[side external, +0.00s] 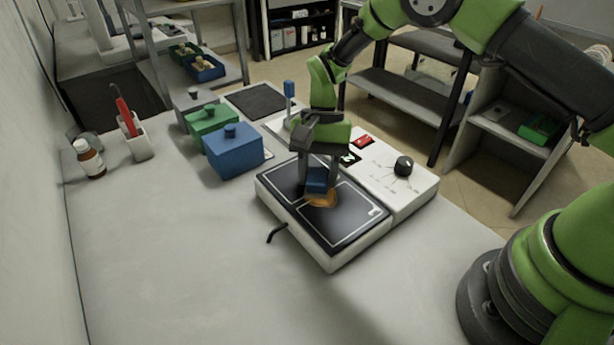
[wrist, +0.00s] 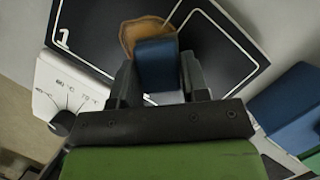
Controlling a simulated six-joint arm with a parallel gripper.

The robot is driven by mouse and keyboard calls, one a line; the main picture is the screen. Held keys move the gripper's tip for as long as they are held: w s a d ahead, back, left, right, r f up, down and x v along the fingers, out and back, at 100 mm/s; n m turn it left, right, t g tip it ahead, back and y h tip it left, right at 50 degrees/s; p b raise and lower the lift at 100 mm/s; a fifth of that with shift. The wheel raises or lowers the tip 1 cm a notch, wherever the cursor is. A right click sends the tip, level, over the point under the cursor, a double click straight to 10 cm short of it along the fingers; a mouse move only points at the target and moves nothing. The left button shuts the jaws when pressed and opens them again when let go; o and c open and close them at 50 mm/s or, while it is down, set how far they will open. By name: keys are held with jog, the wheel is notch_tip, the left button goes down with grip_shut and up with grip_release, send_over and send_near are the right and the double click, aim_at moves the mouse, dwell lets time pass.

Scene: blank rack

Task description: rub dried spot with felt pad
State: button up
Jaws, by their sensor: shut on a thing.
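The dried spot is an orange-brown patch (side external: 324,199) on the black top of the hotplate (side external: 345,222), near the plate's middle. It also shows in the wrist view (wrist: 138,32), at the top, partly covered by the blue felt pad. My gripper (side external: 318,183) points down over the plate and is shut on the blue felt pad (side external: 317,180). The pad (wrist: 158,66) sits between the two fingers in the wrist view. It is at the edge of the spot; I cannot tell if it presses on the surface.
The hotplate's white panel carries a black knob (side external: 403,166) and a red switch (side external: 362,140). Blue (side external: 233,150) and green (side external: 207,125) lidded boxes stand to the left. A brown bottle (side external: 89,160) and white holder (side external: 135,140) are farther left. The front of the table is clear.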

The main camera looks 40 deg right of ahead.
aim_at(301, 199)
jog(key=d, duration=0.2)
jog(key=shift+d, duration=0.3)
jog(key=shift+a, duration=1.15)
jog(key=shift+a+f, duration=0.1)
jog(key=shift+a, duration=0.65)
jog(key=shift+a+r, duration=0.2)
jog(key=shift+a, duration=0.2)
jog(key=shift+a+f, duration=0.2)
jog(key=shift+a, duration=0.95)
jog(key=shift+a+r, duration=0.15)
jog(key=shift+r, duration=0.1)
notch_tip(301, 199, up, 8)
